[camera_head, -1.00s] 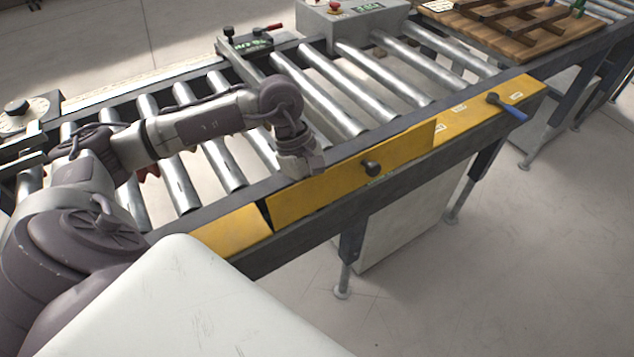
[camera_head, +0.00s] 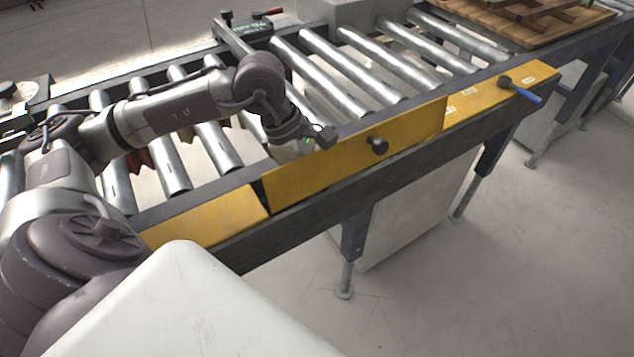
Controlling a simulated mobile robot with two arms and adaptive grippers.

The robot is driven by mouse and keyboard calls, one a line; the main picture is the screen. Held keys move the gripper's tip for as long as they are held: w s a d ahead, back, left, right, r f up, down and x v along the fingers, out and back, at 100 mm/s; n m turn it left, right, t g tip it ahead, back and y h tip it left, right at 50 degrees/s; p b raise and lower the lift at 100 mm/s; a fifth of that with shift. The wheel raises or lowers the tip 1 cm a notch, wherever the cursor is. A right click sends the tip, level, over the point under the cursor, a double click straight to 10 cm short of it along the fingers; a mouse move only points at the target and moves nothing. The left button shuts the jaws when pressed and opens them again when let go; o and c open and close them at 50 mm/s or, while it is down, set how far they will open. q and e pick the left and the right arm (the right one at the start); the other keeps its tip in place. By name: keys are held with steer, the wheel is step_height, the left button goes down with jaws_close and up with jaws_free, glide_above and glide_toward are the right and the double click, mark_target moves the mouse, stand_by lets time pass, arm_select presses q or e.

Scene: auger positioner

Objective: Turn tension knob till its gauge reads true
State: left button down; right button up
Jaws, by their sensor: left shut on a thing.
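A black knob (camera_head: 377,146) sticks out of the front of a raised yellow panel (camera_head: 330,165) on the near conveyor rail. I cannot tell whether it is the tension knob. My left gripper (camera_head: 322,136) is at the panel's upper edge, left of the black knob and apart from it. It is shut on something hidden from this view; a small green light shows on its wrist. A small green readout (camera_head: 250,28) sits on the bar across the rollers, too small to read. I cannot tell whether it is the knob's gauge. My right gripper is not in view.
Steel rollers (camera_head: 365,78) lie behind the panel. A lever with a blue handle (camera_head: 520,90) sits on the yellow strip at the right. A wooden pallet (camera_head: 530,25) lies at the far right. The floor (camera_head: 480,290) in front is clear.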

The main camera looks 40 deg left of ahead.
arm_select(q)
steer(key=c, duration=0.8)
jaws_free()
steer(key=shift+c, duration=0.2)
steer(key=v, duration=0.8)
steer(key=shift+a, duration=0.1)
